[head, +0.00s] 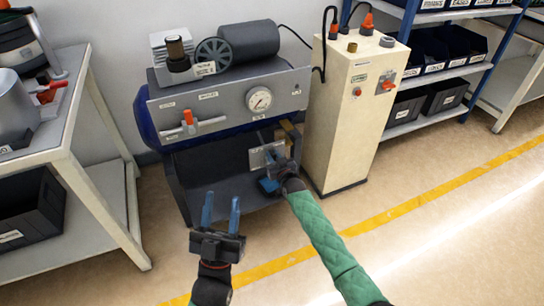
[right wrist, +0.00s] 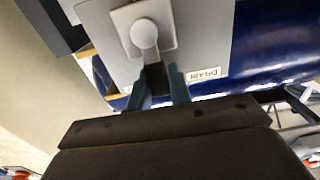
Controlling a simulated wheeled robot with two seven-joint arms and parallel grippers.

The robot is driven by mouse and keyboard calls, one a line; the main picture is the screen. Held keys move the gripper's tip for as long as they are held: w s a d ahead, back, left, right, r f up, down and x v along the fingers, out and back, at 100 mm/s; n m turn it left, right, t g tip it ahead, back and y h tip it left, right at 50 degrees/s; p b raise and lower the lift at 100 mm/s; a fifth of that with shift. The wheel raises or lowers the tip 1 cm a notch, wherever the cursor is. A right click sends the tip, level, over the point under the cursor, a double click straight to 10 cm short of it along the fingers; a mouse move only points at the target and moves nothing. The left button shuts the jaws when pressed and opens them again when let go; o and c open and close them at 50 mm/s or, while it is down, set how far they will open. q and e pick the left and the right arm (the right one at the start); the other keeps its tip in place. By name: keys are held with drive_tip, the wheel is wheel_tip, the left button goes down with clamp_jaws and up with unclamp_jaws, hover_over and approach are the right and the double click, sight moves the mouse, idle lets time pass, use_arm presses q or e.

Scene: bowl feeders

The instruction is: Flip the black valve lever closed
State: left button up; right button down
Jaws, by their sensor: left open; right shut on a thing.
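In the right wrist view, the black valve lever (right wrist: 154,77) hangs below a round pale hub (right wrist: 144,34) on a light square plate (right wrist: 120,18). My right gripper (right wrist: 158,92) is shut on the lever, with one blue finger on each side. A DRAIN label (right wrist: 206,74) sits beside it. In the head view, my right gripper (head: 270,165) is at the lower front of the compressor unit, by a light plate (head: 256,157), and hides most of the lever. My left gripper (head: 221,207) is open and empty, in front of the unit, with its fingers pointing up.
The compressor unit (head: 225,103) carries a gauge (head: 259,98) and an orange-tipped handle (head: 189,118). A cream cabinet (head: 352,115) stands close on the right. A grey workbench (head: 102,120) is on the left. The floor (head: 440,160) in front is clear.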

drive_tip(key=c, duration=1.3)
unclamp_jaws()
drive_tip(key=shift+d, duration=0.1)
drive_tip(key=shift+s, duration=0.1)
drive_tip(key=shift+s+d, duration=0.2)
drive_tip(key=shift+s, duration=0.3)
use_arm(q)
drive_tip(key=w+f+g, duration=0.1)
drive_tip(key=f+g, duration=0.1)
drive_tip(key=f, duration=0.4)
drive_tip(key=w+d+f+g+y+p, duration=0.1)
drive_tip(key=w+f+g, duration=0.1)
drive_tip(key=f, duration=0.4)
drive_tip(key=shift+w+d+g+y, duration=0.25)
drive_tip(key=shift+w+g+y, duration=0.05)
drive_tip(key=shift+g, duration=0.1)
use_arm(e)
drive_tip(key=v, duration=0.6)
drive_tip(key=shift+s, duration=0.25)
